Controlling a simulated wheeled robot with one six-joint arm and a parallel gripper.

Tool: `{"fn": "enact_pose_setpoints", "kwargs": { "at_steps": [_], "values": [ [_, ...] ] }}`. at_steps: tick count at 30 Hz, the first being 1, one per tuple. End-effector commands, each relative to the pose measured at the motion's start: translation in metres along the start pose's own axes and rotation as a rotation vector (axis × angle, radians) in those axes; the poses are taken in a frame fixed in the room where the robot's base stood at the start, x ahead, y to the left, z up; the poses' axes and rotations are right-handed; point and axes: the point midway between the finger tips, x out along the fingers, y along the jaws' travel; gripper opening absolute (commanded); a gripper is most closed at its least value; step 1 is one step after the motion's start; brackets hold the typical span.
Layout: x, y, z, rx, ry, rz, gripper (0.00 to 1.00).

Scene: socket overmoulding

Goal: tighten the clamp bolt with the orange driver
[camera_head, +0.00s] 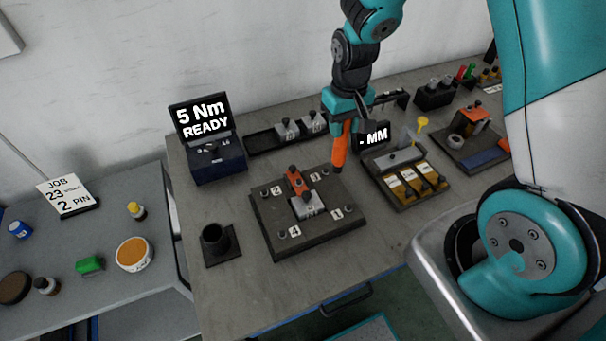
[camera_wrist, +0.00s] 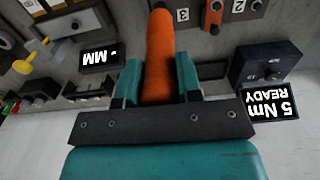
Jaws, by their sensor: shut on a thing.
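My gripper (camera_head: 342,118) is shut on the orange driver (camera_head: 339,148) above the bench; it points down, with its dark tip near the plate's back right corner. The wrist view shows the driver (camera_wrist: 158,62) between the fingers (camera_wrist: 158,88). The dark fixture plate (camera_head: 268,222) has numbered corner bolts; 1, 2 and 4 are readable. On its middle an orange clamp (camera_head: 298,183) with a dark bolt head lies over a light grey block (camera_head: 307,207). The driver is apart from the clamp. The clamp also shows partly in the wrist view (camera_wrist: 212,14).
A display (camera_head: 203,120) reading "5 Nm READY" stands behind the plate on a blue box (camera_head: 218,166). An empty dark cup holder (camera_head: 216,240) is at front left. A tray with yellow bins (camera_head: 408,182) and an "MM" display (camera_head: 373,137) stand right of the driver.

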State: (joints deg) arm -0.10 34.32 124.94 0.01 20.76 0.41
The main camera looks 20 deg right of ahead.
Motion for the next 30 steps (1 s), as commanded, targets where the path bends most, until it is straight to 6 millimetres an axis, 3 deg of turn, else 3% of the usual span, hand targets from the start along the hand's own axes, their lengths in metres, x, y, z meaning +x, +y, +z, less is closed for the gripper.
{"fn": "enact_pose_setpoints", "kwargs": {
  "at_steps": [5,9,16,21,30],
  "values": [
    [-0.024,-0.021,-0.006,0.084,0.001,-0.001,0.00],
    [-0.048,-0.051,-0.013,0.222,0.000,0.000,0.00],
    [-0.070,-0.091,-0.017,0.412,0.001,0.000,0.00],
    [-0.071,-0.100,-0.018,0.465,0.001,0.000,0.00],
    [-0.069,-0.100,-0.018,0.468,0.001,-0.001,0.00]
  ]
}}
